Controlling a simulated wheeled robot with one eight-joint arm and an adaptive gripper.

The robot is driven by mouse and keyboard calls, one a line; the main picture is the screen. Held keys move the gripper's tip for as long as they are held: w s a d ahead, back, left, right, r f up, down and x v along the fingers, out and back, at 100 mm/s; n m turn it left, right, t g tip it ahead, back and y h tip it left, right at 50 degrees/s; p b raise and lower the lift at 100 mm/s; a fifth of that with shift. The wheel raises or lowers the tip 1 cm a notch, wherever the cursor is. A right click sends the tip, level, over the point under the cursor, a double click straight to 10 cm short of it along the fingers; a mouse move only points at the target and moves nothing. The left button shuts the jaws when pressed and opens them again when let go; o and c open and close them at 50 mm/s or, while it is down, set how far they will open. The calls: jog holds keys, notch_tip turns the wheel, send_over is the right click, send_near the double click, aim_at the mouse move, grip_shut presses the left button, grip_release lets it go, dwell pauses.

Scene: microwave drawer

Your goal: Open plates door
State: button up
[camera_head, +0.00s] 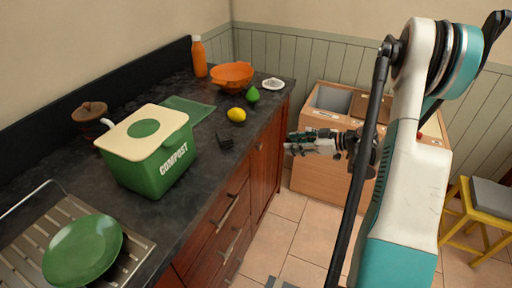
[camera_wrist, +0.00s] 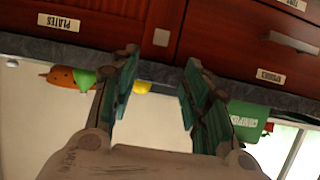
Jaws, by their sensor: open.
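The plates door is a dark red wooden cabinet door (camera_head: 266,165) at the far end of the counter front in the head view. In the wrist view, which looks upside down, the door (camera_wrist: 100,12) is at the upper left with a white "PLATES" label (camera_wrist: 58,22). A small pale piece, perhaps its handle (camera_wrist: 161,37), shows near its right edge. My gripper (camera_head: 288,142) is in front of the door, pointing left toward the cabinets. In the wrist view its two green fingers (camera_wrist: 160,66) are spread, with nothing between them. The door appears shut; contact is not visible.
The dark counter (camera_head: 200,112) carries a green compost bin (camera_head: 150,150), a green plate (camera_head: 82,250), an orange bowl (camera_head: 232,76) and a lemon (camera_head: 236,115). Drawers (camera_head: 225,215) lie nearer along the front. A wooden bin cabinet (camera_head: 325,180) stands behind my gripper. Tiled floor is clear between.

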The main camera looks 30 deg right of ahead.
aim_at(261, 145)
jog(key=b+x, duration=0.4)
jog(key=x, duration=0.9)
jog(key=shift+w+a+f, duration=0.25)
grip_shut()
